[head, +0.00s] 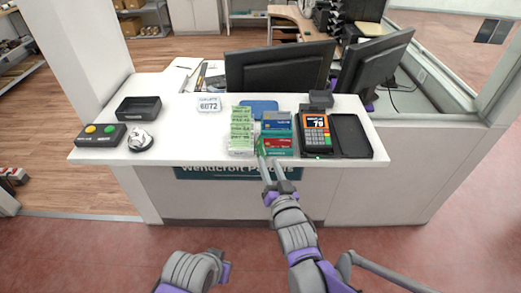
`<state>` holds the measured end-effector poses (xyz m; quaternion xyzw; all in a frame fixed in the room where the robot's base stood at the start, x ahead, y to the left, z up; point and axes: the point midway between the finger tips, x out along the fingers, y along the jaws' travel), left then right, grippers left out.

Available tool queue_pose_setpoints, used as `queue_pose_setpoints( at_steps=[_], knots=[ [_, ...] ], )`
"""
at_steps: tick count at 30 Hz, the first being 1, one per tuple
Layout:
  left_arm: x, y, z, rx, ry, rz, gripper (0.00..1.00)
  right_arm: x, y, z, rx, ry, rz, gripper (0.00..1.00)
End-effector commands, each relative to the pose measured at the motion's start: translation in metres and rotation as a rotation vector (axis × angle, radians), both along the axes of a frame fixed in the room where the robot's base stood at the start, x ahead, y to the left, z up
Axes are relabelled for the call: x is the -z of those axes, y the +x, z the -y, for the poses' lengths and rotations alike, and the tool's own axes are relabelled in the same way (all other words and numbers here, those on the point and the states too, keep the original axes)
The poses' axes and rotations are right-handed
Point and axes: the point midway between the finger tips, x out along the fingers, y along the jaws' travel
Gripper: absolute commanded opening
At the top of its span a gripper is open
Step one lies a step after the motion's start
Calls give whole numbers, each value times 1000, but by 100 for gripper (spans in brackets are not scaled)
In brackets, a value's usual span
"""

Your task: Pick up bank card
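Several bank cards lie on the counter in front of the monitors. A blue card (277,119) is at the back and a red card (278,142) is nearer the front edge, with green strips showing around them. Which one is the task's card, I cannot tell. My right gripper (268,163) reaches up to the front edge of the counter, just in front of the red card. Its two fingers look apart, with nothing clearly between them. A small green piece shows by the left fingertip. My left arm is low in the picture and its fingers do not show.
A payment terminal (316,131) and a black tray (351,136) stand right of the cards. Pale green slips (242,128) lie left of them. A button box (99,135), a bell (140,139) and a black bin (138,108) are farther left. The counter's left middle is clear.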

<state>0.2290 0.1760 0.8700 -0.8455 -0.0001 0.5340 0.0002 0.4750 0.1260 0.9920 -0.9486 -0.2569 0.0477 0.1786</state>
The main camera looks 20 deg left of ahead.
Motion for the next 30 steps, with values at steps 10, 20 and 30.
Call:
queue_pose_setpoints(
  at_steps=[10, 20, 30],
  knots=[
    [-5, 1, 0, 0, 0, 2, 0, 1, 38, -23, 0, 0, 0, 38],
    [-5, 1, 0, 0, 0, 2, 0, 2, 38, -23, 1, -1, -1, 22],
    [-5, 1, 0, 0, 0, 2, 0, 2, 38, -23, 1, -1, -1, 0]
  ],
)
